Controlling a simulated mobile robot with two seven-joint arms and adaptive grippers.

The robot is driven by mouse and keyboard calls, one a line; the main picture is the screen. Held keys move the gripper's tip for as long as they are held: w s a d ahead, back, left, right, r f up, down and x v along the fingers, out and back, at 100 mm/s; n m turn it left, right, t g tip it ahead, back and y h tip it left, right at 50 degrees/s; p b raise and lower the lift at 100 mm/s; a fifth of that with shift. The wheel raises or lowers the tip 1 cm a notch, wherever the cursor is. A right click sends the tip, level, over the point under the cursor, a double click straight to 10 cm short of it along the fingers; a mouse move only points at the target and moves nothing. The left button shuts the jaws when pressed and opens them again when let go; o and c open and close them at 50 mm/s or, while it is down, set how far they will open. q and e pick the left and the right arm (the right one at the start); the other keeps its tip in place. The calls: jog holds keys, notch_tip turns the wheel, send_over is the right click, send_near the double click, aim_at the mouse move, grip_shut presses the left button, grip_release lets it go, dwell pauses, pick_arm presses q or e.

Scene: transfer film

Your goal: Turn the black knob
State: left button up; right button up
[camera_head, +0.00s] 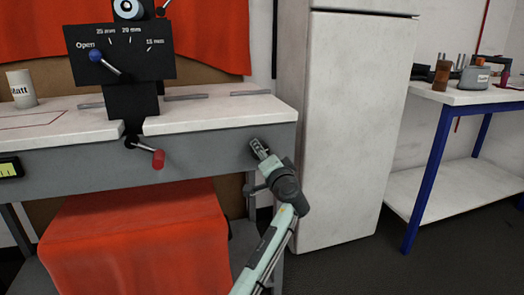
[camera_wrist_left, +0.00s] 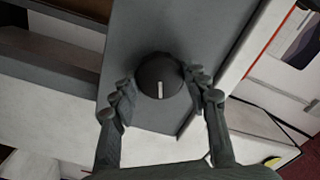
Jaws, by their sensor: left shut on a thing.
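The black knob (camera_wrist_left: 160,78) is round, with a white pointer line that runs toward the bottom of the left wrist view. It sits on the bench's grey front panel (camera_wrist_left: 205,35). My left gripper (camera_wrist_left: 158,84) is shut on the knob, with one finger on each side of it. In the head view this gripper (camera_head: 258,149) reaches the right end of the bench front and mostly hides the knob. My right gripper is in neither view.
A black panel (camera_head: 120,50) marked "Open", with a blue-ball lever (camera_head: 96,56), stands on the bench (camera_head: 220,108). A red-handled lever (camera_head: 157,158) sticks out of the bench front. A white cabinet (camera_head: 350,130) stands close on the right, beside a blue-legged table (camera_head: 420,180).

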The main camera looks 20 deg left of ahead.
aim_at(259, 117)
pick_arm(q)
jog(key=shift+m, duration=0.5)
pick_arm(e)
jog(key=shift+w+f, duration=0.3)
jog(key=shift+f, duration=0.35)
pick_arm(q)
jog(key=o, duration=1.2)
jog(key=shift+c, duration=0.2)
notch_tip(259, 117, up, 10)
jog(key=shift+s+f, duration=0.15)
jog(key=shift+f, duration=0.1)
jog(key=shift+r, duration=0.3)
